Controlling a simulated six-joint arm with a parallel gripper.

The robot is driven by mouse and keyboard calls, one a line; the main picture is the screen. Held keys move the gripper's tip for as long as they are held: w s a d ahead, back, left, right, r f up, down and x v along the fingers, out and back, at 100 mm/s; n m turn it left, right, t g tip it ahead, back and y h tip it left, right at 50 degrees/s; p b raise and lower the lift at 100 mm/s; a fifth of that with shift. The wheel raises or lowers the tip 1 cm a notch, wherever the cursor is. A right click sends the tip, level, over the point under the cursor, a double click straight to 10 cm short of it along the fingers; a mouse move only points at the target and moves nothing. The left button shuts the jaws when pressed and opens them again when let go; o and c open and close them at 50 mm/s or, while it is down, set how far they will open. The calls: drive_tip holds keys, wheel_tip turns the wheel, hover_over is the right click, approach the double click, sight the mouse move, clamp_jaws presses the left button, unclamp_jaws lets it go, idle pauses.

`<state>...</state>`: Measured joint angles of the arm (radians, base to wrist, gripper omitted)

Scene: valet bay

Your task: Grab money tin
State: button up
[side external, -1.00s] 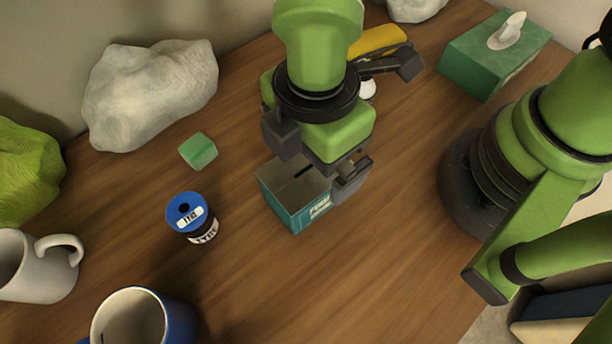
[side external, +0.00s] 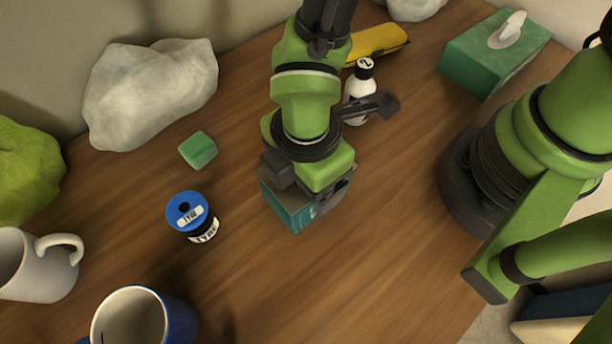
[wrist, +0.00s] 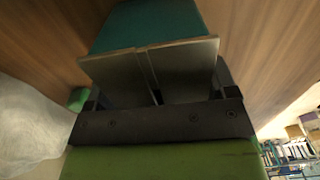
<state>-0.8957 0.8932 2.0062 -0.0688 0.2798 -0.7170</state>
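The money tin (side external: 289,212) is a teal box standing on the wooden table, partly hidden under my gripper (side external: 308,188) in the side view. My gripper is down over the tin, with a dark finger on either side of its top. In the wrist view the tin (wrist: 150,22) lies straight ahead, its grey slotted top close against my gripper (wrist: 158,92). I cannot tell whether the fingers press on the tin's sides.
A blue-lidded tyre jar (side external: 190,215) and a green block (side external: 198,150) stand left of the tin. A white bottle (side external: 360,92), a yellow item (side external: 376,43) and a green tissue box (side external: 490,55) are behind. Mugs stand front left. Table to the tin's front right is clear.

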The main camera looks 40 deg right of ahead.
drive_tip(key=shift+c, duration=1.1)
drive_tip(key=shift+r, duration=0.1)
